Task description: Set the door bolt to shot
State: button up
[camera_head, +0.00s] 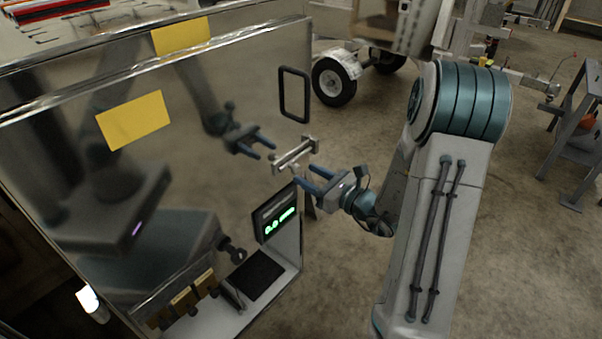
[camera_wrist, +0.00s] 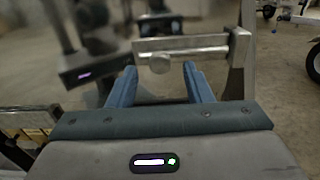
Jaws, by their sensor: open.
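The door bolt (camera_head: 294,154) is a silver bar in brackets on the shiny metal door (camera_head: 190,120), near the door's right edge and below the black handle (camera_head: 294,94). In the wrist view the bolt (camera_wrist: 182,44) runs across, with a round knob (camera_wrist: 159,63) hanging below the bar. My gripper (camera_head: 306,178) has blue fingers and is just right of and below the bolt in the head view. In the wrist view my gripper (camera_wrist: 160,85) is open, with the knob between and beyond the fingertips. I cannot tell whether the fingers touch anything.
Several brass-coloured pieces (camera_head: 188,298) and a black pad (camera_head: 255,276) are lower down. A trailer wheel (camera_head: 333,82) stands behind.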

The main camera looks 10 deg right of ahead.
aim_at(298, 169)
jog(key=shift+x, duration=1.7)
jog(key=shift+s, duration=0.1)
